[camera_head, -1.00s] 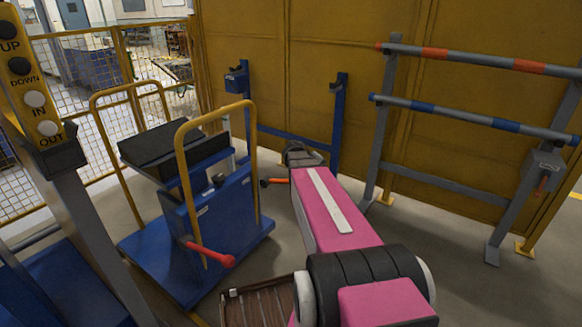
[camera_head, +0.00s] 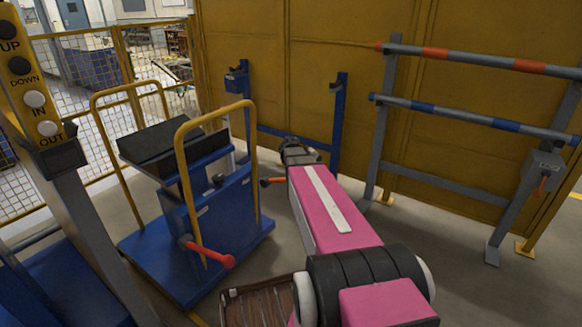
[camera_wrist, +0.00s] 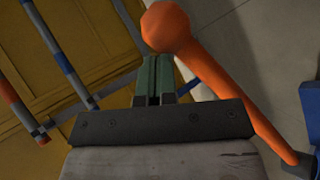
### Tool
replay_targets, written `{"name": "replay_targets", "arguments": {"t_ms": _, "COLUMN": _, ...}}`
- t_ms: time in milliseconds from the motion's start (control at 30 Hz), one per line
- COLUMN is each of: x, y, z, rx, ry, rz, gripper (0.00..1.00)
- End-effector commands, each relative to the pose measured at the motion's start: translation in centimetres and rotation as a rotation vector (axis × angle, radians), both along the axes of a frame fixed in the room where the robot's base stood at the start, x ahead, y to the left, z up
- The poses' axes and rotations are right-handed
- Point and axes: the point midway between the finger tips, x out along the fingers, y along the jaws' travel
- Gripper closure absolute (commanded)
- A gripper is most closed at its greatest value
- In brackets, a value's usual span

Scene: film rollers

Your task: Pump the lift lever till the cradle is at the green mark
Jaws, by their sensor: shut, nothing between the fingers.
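The cradle, a black V-shaped block (camera_head: 172,146), sits on top of the blue lift cart (camera_head: 235,205) in the head view. A red lever with a ball end (camera_head: 208,253) slants down from the cart's near side. A shorter orange lever (camera_head: 276,181) shows farther back, its right part hidden behind my pink arm. An orange ball-ended lever (camera_wrist: 222,80) crosses the wrist view, its ball just beyond and right of my gripper (camera_wrist: 157,62). The gripper is shut and empty; whether it touches the ball I cannot tell. My arm hides the gripper in the head view. I cannot make out the green mark.
A yellow hoop handle (camera_head: 181,150) rises on the cart's near side. A blue two-post stand (camera_head: 337,115) stands behind, and a grey rack with banded rollers (camera_head: 462,114) stands at right, before the yellow wall. A button post (camera_head: 32,85) is at near left.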

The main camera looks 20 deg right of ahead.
Motion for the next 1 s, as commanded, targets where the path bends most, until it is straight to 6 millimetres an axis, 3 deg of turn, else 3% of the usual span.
{"name": "replay_targets", "arguments": {"t_ms": 600, "x": 3.8, "y": 2.8, "z": 9.2, "rx": -0.002, "ry": 0.000, "rz": -0.001, "gripper": 1.00}}
{"name": "replay_targets", "arguments": {"t_ms": 1000, "x": 4.0, "y": 3.1, "z": 10.0, "rx": -0.001, "ry": 0.002, "rz": -0.002, "gripper": 1.00}}
